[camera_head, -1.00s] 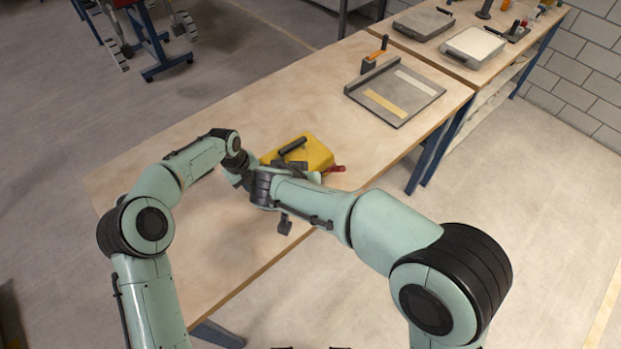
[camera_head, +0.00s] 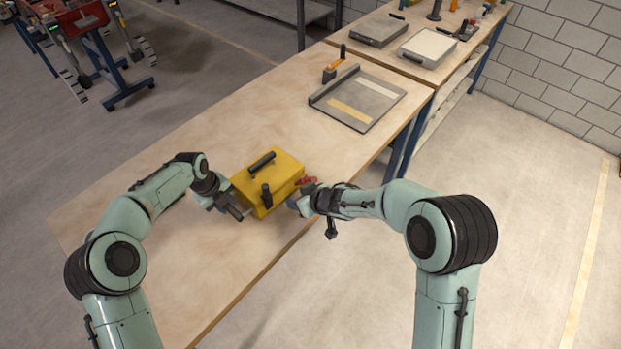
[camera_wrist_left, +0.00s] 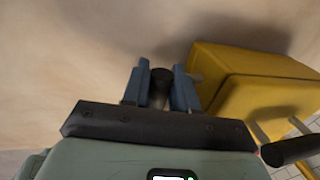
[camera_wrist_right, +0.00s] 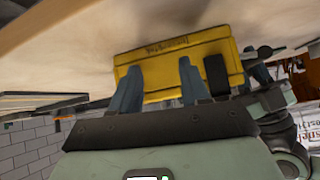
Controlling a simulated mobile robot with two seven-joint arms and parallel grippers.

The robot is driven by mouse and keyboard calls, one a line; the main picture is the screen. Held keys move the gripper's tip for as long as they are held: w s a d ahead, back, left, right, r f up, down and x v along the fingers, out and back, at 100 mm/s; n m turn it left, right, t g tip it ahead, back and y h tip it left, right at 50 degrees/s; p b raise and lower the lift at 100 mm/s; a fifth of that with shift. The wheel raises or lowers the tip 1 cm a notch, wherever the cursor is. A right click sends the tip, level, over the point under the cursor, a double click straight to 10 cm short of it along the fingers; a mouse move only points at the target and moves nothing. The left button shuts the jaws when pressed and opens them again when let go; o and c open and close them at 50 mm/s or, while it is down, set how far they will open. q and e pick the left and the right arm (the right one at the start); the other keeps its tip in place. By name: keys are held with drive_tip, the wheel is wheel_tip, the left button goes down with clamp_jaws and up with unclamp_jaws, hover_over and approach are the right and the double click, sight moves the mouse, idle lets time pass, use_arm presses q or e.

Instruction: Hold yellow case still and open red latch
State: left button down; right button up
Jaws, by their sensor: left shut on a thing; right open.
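The yellow case (camera_head: 270,190) stands on the wooden table, with a black handle (camera_head: 262,162) on top and a black latch (camera_head: 266,196) on its front. The red latch (camera_head: 308,181) shows at its right end, partly hidden. My left gripper (camera_head: 238,211) is at the case's left end. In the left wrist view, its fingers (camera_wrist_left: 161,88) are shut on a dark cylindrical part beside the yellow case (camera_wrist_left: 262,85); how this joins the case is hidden. My right gripper (camera_head: 298,204) is open near the right end. In the right wrist view, its empty fingers (camera_wrist_right: 157,72) face the yellow case (camera_wrist_right: 165,60).
Grey boxes (camera_head: 428,46) stand on the far table. The table (camera_head: 190,275) is clear left and in front of the case.

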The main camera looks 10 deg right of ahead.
sight(311, 180)
drive_tip(key=s+d+r+n+t+y, duration=0.2)
drive_tip(key=d+y, duration=0.2)
drive_tip(key=d, duration=0.2)
drive_tip(key=s+d+r+n+t+y, duration=0.2)
drive_tip(key=d+n+t+y, duration=0.15)
drive_tip(key=d, duration=0.25)
drive_tip(key=shift+m+g+y, duration=0.25)
drive_tip(key=shift+m+g, duration=0.2)
drive_tip(key=x, duration=1.1)
drive_tip(key=shift+w+a+f, duration=0.15)
drive_tip(key=shift+f, duration=0.1)
clamp_jaws()
drive_tip(key=shift+f, duration=0.1)
